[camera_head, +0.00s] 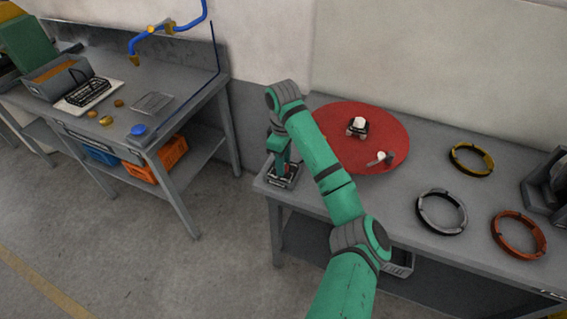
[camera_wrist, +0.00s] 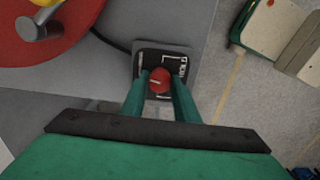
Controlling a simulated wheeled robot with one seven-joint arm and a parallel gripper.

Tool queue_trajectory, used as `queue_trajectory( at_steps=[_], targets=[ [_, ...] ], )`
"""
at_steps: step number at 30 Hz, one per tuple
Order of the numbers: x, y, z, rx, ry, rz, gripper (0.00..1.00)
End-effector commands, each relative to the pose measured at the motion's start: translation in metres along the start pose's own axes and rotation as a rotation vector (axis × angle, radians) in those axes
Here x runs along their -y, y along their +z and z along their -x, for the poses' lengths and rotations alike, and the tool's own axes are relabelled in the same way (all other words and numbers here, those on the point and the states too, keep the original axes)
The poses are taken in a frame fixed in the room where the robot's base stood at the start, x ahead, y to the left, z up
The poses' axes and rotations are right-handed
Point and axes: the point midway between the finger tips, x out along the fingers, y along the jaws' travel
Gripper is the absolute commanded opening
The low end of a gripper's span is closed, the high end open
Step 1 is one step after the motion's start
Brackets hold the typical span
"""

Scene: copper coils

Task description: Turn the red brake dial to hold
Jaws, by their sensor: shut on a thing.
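The red brake dial (camera_wrist: 160,80) sits on a small dark control plate (camera_wrist: 178,52) with white markings, at the corner of the grey bench. My gripper (camera_wrist: 160,88) is over the plate, with its two green fingers on either side of the dial, shut on it. The marking that the dial points to is too small to read. In the head view the plate (camera_head: 286,180) shows at the bench's near left corner, under my gripper (camera_head: 281,168). The dial is mostly hidden there by my gripper.
A large red round turntable (camera_head: 390,125) with a white-topped part and a grey handle lies beside the plate. Yellow (camera_head: 472,160), grey (camera_head: 442,212) and orange (camera_head: 518,234) rings lie to the right. Another bench (camera_head: 190,90) stands at left, across open floor.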

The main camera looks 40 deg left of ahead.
Motion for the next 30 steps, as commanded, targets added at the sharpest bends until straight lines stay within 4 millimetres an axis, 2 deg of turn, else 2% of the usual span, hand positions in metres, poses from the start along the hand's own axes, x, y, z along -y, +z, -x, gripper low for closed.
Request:
queue_trajectory(
  at_steps=[30],
  targets=[
    [-0.0007, -0.0006, 0.0017, -0.008, 0.001, -0.959, 0.05]
  ],
)
